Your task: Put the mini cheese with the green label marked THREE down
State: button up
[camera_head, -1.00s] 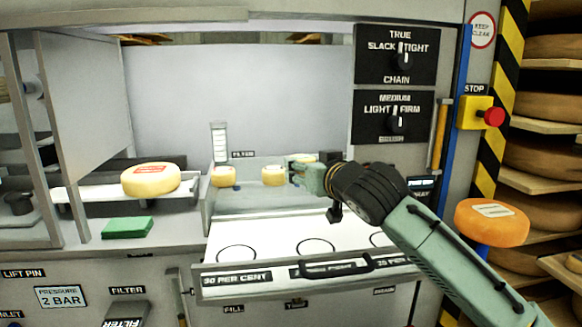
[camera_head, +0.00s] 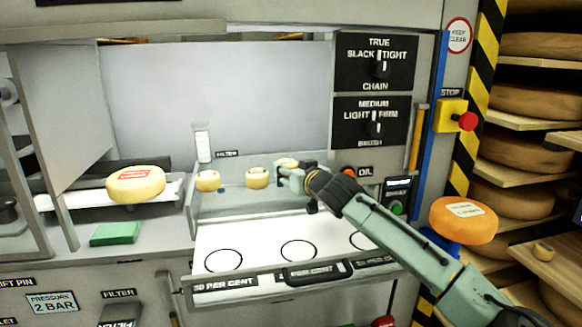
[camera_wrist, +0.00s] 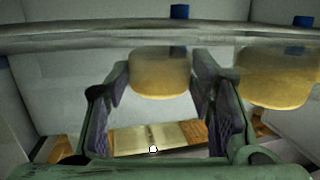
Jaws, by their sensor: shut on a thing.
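My gripper (camera_head: 291,174) reaches over the back right of the white tray (camera_head: 270,229). It is shut on a small yellow cheese (camera_head: 286,162), seen at its fingertips a little above the neighbouring mini cheeses. In the wrist view a yellow cheese (camera_wrist: 160,80) shows between the two finger pads, with another mini cheese (camera_wrist: 280,80) to its right. In the head view two mini cheeses stand left of my gripper, one close (camera_head: 257,178) and one farther left (camera_head: 207,181). The held cheese's label is too small to read, and my fingers hide part of it.
Three black circles mark the tray, the right one partly behind my arm. A larger cheese with a red label (camera_head: 136,184) and a green block (camera_head: 115,234) lie at left. An orange cheese (camera_head: 464,220) is at right, near the stop button (camera_head: 467,122).

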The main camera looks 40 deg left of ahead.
jog(key=shift+f, duration=0.3)
